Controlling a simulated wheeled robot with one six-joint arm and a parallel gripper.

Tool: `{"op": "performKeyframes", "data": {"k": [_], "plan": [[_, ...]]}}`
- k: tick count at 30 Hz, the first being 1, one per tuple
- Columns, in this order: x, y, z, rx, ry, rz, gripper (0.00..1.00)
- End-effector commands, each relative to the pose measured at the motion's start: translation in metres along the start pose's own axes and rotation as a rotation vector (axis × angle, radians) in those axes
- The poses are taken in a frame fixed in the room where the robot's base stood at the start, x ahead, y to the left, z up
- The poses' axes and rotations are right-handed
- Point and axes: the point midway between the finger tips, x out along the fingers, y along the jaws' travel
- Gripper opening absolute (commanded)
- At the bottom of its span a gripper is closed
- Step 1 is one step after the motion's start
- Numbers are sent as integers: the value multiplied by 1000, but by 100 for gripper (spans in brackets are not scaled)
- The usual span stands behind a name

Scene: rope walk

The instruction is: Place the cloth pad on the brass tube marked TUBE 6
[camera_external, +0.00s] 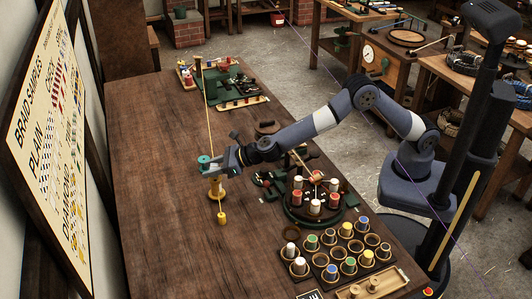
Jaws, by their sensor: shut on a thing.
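My gripper (213,164) is shut at the end of the outstretched arm, above the middle of the wooden table. A small teal piece with a pale spot (205,159) shows at its fingertips; it looks like the cloth pad, but it is too small to be sure. A dark rack at the table's front right holds several brass tubes. No number can be read, so I cannot tell which is TUBE 6. My gripper is well left of the rack.
A brass stand (216,191) is below my gripper, and a taut cord with a yellow weight (222,218) runs close by it. A round braiding stand with bobbins (314,207) lies between gripper and rack. A wooden tray (374,285) is in front. The table's left side is clear.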

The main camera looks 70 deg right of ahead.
Motion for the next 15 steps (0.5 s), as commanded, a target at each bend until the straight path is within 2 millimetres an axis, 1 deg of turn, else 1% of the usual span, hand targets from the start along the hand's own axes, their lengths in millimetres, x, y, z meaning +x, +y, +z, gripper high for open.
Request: {"op": "performKeyframes", "data": {"k": [1, 3, 12, 15], "plan": [[5, 0, -12, -2, 2, 0, 19], [7, 0, -16, -1, 1, 0, 19], [7, 0, -16, 0, 0, 0, 19], [8, 0, -20, 0, 0, 0, 19]]}}
